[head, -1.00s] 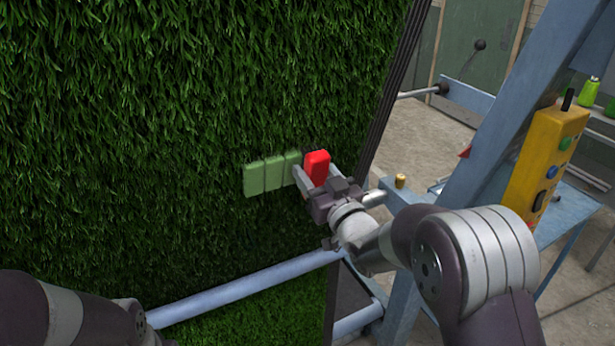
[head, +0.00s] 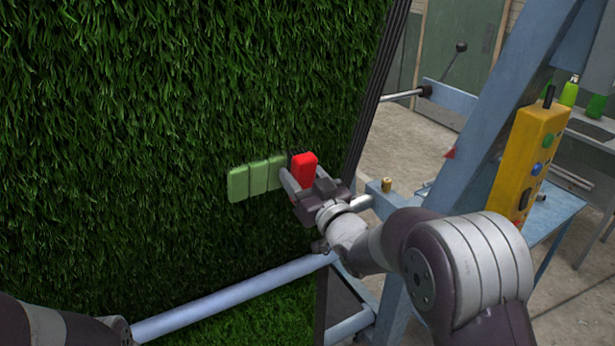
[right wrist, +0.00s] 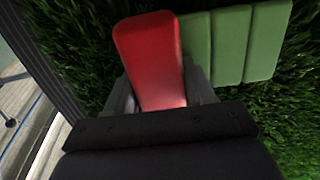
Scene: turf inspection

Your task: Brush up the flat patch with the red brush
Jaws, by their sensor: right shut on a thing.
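The red brush (head: 304,168) is held between the fingers of my right gripper (head: 297,180), against or very near the upright turf. It also shows in the right wrist view (right wrist: 151,58), where it fills the space between the fingers; its bristles are hidden. The flat patch (head: 256,177) is a pale green strip of several smooth segments on the turf wall, just left of the brush. In the right wrist view the patch (right wrist: 232,45) lies to the right of the brush. My left arm shows at the lower left, but its gripper is out of view.
The turf wall (head: 150,90) fills the left and middle. A blue pipe (head: 235,297) runs along its foot. A blue frame (head: 480,120) with a yellow control box (head: 532,155) stands at the right. Green bottles (head: 569,92) stand behind it.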

